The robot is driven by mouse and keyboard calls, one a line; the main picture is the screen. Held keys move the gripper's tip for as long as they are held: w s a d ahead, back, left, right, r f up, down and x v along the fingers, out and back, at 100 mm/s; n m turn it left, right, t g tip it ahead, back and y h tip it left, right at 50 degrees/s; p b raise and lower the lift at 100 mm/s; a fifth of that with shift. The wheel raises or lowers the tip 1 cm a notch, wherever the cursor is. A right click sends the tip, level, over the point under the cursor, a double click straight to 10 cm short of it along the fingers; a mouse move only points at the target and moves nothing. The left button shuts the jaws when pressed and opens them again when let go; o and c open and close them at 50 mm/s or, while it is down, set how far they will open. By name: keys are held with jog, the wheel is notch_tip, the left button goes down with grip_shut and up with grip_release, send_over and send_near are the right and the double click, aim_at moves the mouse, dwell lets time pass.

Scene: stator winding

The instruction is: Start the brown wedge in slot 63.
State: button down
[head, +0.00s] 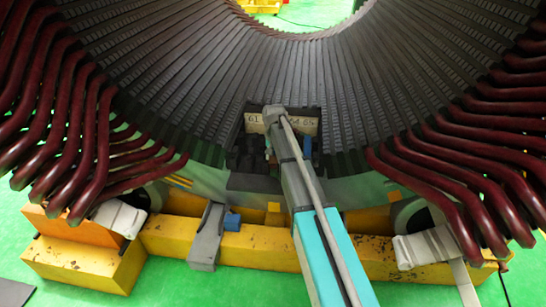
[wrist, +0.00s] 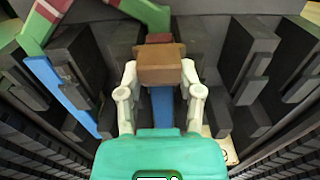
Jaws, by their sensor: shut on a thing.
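The brown wedge (wrist: 161,57) is held between the two pale fingers of my gripper (wrist: 159,75) in the wrist view. A blue strip (wrist: 162,108) shows directly below the wedge, between dark stator teeth (wrist: 245,70). Whether the wedge's far end touches or enters a slot cannot be told. A pale number plate (head: 305,126) stands behind the arm. It shows 61 at its left and 64 at its right; the middle is covered.
Another blue strip (wrist: 62,98) and a green and red bar (wrist: 98,18) lie to the left in the wrist view. Dark red coil ends (head: 85,120) jut out on both sides of the bore. A yellow base (head: 190,243) lies below.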

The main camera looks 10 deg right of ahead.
jog(key=shift+w, duration=0.1)
jog(key=shift+c, duration=0.9)
grip_release()
jog(key=s+r+n+p, duration=0.1)
jog(key=s+r+p, duration=0.9)
jog(key=r+p, duration=0.4)
jog(key=s+r+n+p, duration=0.1)
jog(key=s+r+p, duration=0.9)
jog(key=r+p, duration=0.5)
jog(key=s+r+n+p, duration=0.1)
jog(key=s+r+p, duration=0.9)
jog(key=r+p, duration=0.5)
jog(key=shift+s+a+n, duration=0.3)
jog(key=shift+s, duration=0.05)
